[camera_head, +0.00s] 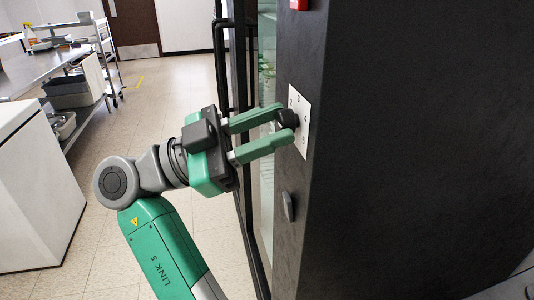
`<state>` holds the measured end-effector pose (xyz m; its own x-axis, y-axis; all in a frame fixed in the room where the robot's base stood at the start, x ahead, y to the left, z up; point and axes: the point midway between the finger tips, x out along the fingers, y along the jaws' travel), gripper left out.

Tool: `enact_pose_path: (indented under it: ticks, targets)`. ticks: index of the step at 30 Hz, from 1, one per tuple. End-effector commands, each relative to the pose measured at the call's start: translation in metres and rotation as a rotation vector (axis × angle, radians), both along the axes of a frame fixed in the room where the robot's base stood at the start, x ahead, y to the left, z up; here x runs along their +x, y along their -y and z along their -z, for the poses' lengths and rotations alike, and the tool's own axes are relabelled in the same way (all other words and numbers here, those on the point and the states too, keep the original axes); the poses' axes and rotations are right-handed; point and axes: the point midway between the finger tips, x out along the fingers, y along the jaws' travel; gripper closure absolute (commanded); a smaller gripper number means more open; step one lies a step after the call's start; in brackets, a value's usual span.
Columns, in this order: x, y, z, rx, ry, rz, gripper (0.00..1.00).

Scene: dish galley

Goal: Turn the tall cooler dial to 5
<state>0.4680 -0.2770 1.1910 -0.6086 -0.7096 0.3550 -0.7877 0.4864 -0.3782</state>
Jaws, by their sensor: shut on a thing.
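The tall cooler (400,130) is a dark cabinet filling the right of the head view. Its dial (289,119) is a small black knob on a white number plate (303,110) on the cooler's narrow front face. Numbers 2, 3, 4 and others show around the knob; the dial's pointer is too small and covered to read. My gripper (286,124) reaches in from the left with its green fingers on the upper and lower sides of the knob. It is shut on the dial, and the fingers hide part of it.
A glass door with a dark handle (222,65) stands left of the dial. A grey latch-like piece (288,206) sits below the plate and a red item (299,4) above. A white cabinet (35,185) and steel shelving (85,60) stand at left. Open floor lies between.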

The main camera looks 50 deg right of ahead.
Motion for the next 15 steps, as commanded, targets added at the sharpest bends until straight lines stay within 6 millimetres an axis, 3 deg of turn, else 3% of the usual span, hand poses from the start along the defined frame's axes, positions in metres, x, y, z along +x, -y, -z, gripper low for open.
enact_pose_path:
  ticks: [15]
  targets:
    - [0.0031,0.0014,-0.0015,-0.236,0.386,0.000,0.93]
